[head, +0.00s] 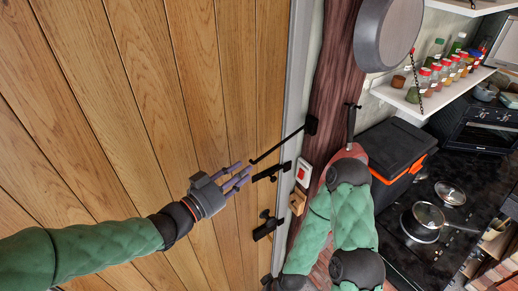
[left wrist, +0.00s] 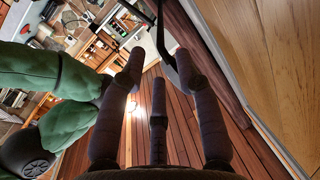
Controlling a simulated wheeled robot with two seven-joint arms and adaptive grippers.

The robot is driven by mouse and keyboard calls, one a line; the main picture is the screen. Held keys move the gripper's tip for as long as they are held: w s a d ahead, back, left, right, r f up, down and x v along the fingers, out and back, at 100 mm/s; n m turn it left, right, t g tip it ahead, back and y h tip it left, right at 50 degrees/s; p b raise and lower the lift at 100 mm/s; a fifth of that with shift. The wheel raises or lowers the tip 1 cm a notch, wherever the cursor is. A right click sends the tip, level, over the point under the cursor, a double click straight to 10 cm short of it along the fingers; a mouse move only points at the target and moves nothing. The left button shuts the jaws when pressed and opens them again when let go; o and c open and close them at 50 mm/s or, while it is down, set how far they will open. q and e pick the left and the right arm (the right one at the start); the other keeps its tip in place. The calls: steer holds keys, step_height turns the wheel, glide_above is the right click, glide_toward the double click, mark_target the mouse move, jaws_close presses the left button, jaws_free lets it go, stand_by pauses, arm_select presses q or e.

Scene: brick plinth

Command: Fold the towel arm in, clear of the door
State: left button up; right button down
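The towel arm (head: 280,146) is a thin black rod. In the head view it runs from a black mount (head: 311,125) on the wooden post, slanting down-left across the edge of the plank door (head: 150,110). My left gripper (head: 240,176) is just left of the rod's free end, in front of the door, with its purple fingers spread and empty. In the left wrist view a black rod (left wrist: 160,30), seemingly the towel arm, shows beyond the fingers (left wrist: 158,85). Whether any finger touches it I cannot tell.
Black door fittings (head: 268,228) sit below the rod. A red and white switch (head: 303,173) is on the post. A pan (head: 386,32) hangs above, and a spice shelf (head: 435,90), a black and orange box (head: 392,150) and a stove (head: 440,220) lie to the right.

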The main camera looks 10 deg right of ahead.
mark_target(265, 154)
arm_select(q)
steer(key=p+x, duration=0.2)
steer(key=x, duration=0.7)
steer(key=shift+w+d, duration=0.2)
steer(key=shift+w, duration=0.05)
jaws_close()
